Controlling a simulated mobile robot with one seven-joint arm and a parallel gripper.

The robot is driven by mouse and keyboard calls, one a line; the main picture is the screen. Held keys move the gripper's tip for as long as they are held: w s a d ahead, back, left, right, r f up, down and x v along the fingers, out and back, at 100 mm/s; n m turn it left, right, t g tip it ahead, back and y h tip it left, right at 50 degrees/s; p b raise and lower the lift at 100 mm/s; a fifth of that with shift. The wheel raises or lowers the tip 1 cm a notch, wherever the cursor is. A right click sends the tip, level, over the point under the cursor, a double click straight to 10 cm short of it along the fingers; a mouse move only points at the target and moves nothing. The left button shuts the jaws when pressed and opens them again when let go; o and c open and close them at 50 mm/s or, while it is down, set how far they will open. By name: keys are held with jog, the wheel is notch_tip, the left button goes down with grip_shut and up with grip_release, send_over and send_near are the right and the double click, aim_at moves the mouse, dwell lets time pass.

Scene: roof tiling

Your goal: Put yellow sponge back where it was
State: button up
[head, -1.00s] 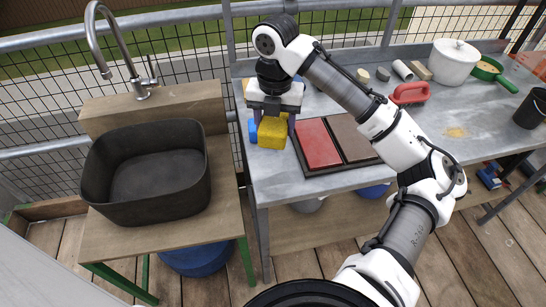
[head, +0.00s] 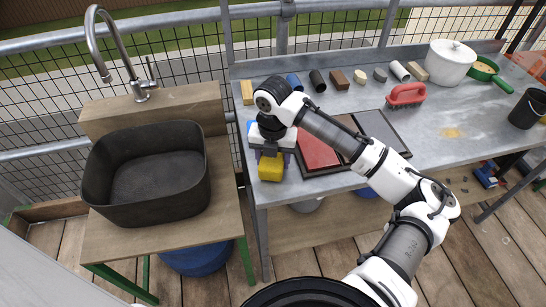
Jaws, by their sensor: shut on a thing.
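The yellow sponge (head: 270,167) is a small yellow block near the front left corner of the grey metal table. My gripper (head: 270,154) is shut on it, pointing down from above. I cannot tell whether the sponge touches the tabletop. A blue thing (head: 251,127) shows partly behind the gripper at the table's left edge.
A tray with a red panel (head: 316,150) and a grey panel (head: 382,131) lies right of the gripper. A red-handled brush (head: 406,95), several small blocks and cylinders, and a white pot (head: 449,63) stand farther back. A black sink basin (head: 148,172) is left, across a gap.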

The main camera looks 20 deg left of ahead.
jog(key=shift+f, duration=0.1)
jog(key=o, duration=1)
notch_tip(320, 180, up, 12)
jog(key=shift+r+b, duration=0.15)
jog(key=shift+b, duration=0.45)
